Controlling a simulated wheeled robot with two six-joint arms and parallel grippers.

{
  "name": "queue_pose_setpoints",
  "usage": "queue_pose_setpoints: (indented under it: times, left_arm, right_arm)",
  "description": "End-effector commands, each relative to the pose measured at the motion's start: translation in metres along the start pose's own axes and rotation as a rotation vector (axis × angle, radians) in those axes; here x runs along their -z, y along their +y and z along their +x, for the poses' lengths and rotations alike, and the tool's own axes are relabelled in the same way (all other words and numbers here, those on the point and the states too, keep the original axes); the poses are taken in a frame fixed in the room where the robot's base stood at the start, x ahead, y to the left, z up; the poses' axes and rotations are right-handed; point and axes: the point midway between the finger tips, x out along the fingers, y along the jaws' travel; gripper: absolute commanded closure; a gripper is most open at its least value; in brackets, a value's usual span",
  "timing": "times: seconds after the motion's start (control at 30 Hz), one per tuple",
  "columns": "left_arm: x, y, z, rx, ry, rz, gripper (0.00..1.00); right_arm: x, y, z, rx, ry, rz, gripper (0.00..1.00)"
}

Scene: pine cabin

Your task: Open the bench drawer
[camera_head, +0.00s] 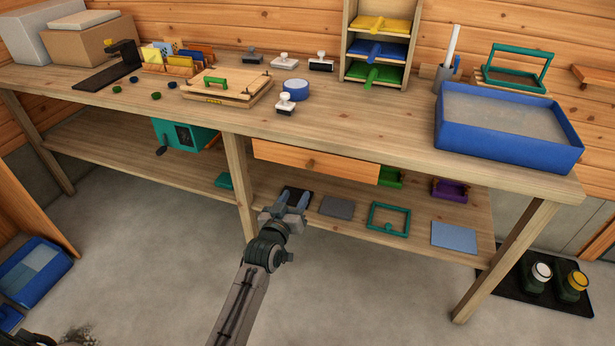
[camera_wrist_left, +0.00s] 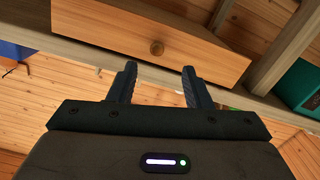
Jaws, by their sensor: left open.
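The bench drawer (camera_head: 320,166) is an orange-brown wooden front with a small round knob (camera_head: 311,163), set under the bench top. It looks closed. My left gripper (camera_head: 290,199) is open and empty, below and in front of the drawer. In the left wrist view the drawer front (camera_wrist_left: 110,32) and its knob (camera_wrist_left: 157,47) lie beyond the two open fingers (camera_wrist_left: 158,75); the knob is roughly centred between them, with nothing touching it. My right gripper is not in view.
The bench top (camera_head: 350,125) holds a blue tray (camera_head: 510,152), stamps and a wooden press. A bench leg (camera_head: 240,185) stands left of the drawer. The lower shelf holds a teal frame (camera_head: 388,219) and flat plates.

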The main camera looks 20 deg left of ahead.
Motion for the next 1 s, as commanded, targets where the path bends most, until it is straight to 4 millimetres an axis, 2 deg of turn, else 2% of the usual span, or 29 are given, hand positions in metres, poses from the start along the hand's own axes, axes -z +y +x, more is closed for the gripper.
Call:
queue_pose_setpoints:
  times: [0.07,0.17,0.6,0.8,1.0]
  left_arm:
    - [0.009,0.003,0.004,-0.006,0.02,-0.005,0.55]
    - [0.013,0.004,0.015,-0.007,0.024,-0.006,0.55]
    - [0.012,0.004,0.091,-0.006,0.02,-0.004,0.55]
    - [0.012,0.004,0.107,-0.006,0.02,-0.006,0.55]
    - [0.012,0.004,0.109,-0.006,0.02,-0.005,0.55]
  right_arm:
    - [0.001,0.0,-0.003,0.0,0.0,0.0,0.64]
    - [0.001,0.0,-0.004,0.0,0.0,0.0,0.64]
    - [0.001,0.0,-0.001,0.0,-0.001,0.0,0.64]
    - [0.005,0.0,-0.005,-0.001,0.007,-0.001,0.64]
    - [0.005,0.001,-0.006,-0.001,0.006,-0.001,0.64]
